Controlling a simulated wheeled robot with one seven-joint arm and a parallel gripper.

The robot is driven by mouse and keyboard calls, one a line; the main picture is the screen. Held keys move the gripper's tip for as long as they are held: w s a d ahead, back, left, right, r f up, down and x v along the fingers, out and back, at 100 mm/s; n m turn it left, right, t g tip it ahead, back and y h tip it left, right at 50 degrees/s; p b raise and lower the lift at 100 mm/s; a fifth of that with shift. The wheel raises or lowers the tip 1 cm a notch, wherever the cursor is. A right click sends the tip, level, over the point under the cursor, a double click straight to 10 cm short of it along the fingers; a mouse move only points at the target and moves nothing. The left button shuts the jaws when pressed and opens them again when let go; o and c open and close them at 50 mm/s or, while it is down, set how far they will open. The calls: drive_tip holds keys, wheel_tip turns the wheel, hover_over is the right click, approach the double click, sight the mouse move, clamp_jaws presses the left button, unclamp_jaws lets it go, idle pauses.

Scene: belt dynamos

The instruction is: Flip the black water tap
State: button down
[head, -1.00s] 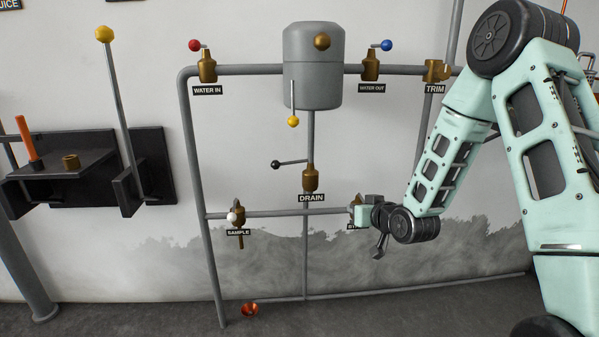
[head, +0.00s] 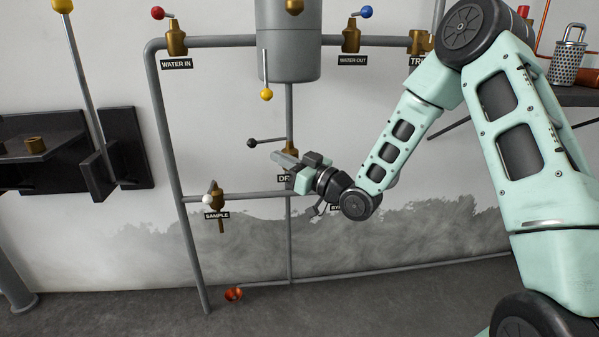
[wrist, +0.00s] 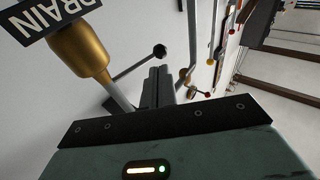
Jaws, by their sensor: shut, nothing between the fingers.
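The black tap is a thin dark lever ending in a black ball (head: 252,142), sticking out left from the brass drain valve (head: 291,147). It also shows in the wrist view, where the black ball (wrist: 160,51) stands just beyond my fingertips and the brass body (wrist: 78,50) is at upper left. My gripper (head: 277,156) is shut and empty. In the head view its fingertips are just below the lever, to the right of the ball. In the wrist view its fingers (wrist: 158,75) lie together, pointing towards the ball. My gripper partly hides the DRAIN label and valve in the head view.
A grey tank (head: 288,45) hangs above, with a yellow-ball lever (head: 266,94). The sample valve (head: 217,197) with a white ball is at lower left. Red (head: 158,13) and blue (head: 367,12) ball taps are on the upper pipe. Pipes run close behind my gripper.

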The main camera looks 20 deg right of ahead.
sight(270, 141)
drive_tip(key=shift+b+x, duration=0.6)
drive_tip(key=shift+x, duration=2.05)
drive_tip(key=shift+w+a+m+t+h, duration=0.15)
drive_tip(key=shift+w+m+t+h, duration=0.15)
drive_tip(key=shift+w+h, duration=0.2)
drive_tip(key=shift+w+a+m+t+h, duration=0.2)
drive_tip(key=shift+w+m+h, duration=0.15)
drive_tip(key=shift+w, duration=0.25)
drive_tip(key=shift+s, duration=0.1)
